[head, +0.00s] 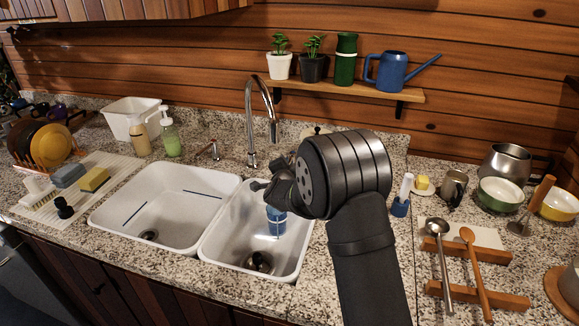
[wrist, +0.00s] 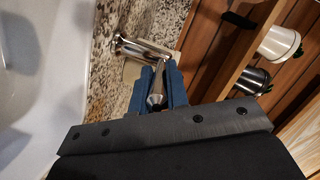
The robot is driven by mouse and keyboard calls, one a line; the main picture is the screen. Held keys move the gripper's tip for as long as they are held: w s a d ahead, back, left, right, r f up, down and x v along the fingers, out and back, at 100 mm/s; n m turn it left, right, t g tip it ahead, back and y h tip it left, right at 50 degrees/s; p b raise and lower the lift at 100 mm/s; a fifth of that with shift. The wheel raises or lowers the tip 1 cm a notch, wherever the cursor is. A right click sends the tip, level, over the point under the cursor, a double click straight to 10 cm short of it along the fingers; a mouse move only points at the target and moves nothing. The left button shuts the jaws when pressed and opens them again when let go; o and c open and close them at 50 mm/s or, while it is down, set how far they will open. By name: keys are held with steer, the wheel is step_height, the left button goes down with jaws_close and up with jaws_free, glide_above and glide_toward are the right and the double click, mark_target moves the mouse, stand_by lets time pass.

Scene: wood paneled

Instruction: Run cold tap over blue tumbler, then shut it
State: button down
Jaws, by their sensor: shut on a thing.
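The blue tumbler (head: 275,222) stands in the right sink basin, partly covered by my gripper in the head view. The chrome faucet (head: 251,120) arches over the basin from behind. I see no clear stream below its spout. My gripper (head: 264,187) is just right of the faucet base, above the tumbler. In the wrist view its blue fingers (wrist: 157,93) are shut on a metal tap lever (wrist: 155,96), with a chrome fitting (wrist: 145,50) just beyond. The head view hides this lever behind my gripper. Another small tap handle (head: 211,150) stands left of the faucet.
A shelf (head: 345,92) with plants and a blue watering can (head: 392,72) hangs above. Utensils (head: 440,255) and bowls (head: 500,193) occupy the right counter.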

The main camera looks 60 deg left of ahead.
steer(key=shift+s+a+r, duration=0.1)
steer(key=shift+a+r, duration=0.05)
stand_by(0.3)
steer(key=c, duration=1.4)
jaws_free()
steer(key=v, duration=1.7)
steer(key=shift+s, duration=0.4)
steer(key=x, duration=1.7)
steer(key=shift+w, duration=0.4)
